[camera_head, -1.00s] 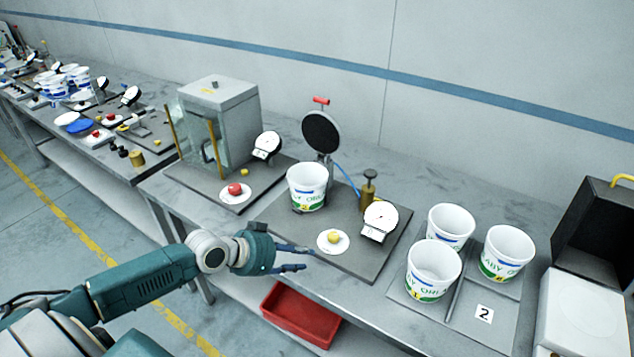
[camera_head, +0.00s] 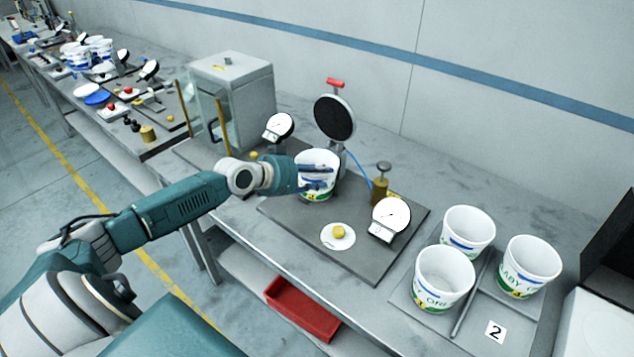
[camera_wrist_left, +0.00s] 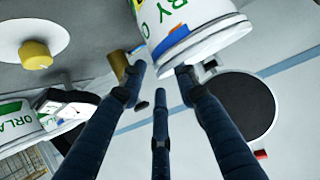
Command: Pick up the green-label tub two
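A white tub with a green label (camera_head: 319,157) stands upright on the dark plate of the middle station. My left gripper (camera_head: 327,176) is at the near side of this tub, its fingers spread and overlapping the tub in the head view. In the left wrist view the tub (camera_wrist_left: 190,28) shows upside down at the top, and the fingers (camera_wrist_left: 162,78) are apart with nothing clamped. Whether a finger touches the tub I cannot tell. Three more such tubs, front (camera_head: 443,278), back (camera_head: 468,231) and right (camera_head: 529,266), stand by the "2" card (camera_head: 495,331). My right gripper is out of view.
A round black plate with a red handle (camera_head: 334,117) stands behind the tub. A brass weight (camera_head: 381,184), a dial (camera_head: 390,216) and a white disc with a yellow knob (camera_head: 338,236) are to its right and front. A glass-fronted grey cabinet (camera_head: 232,99) is at left.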

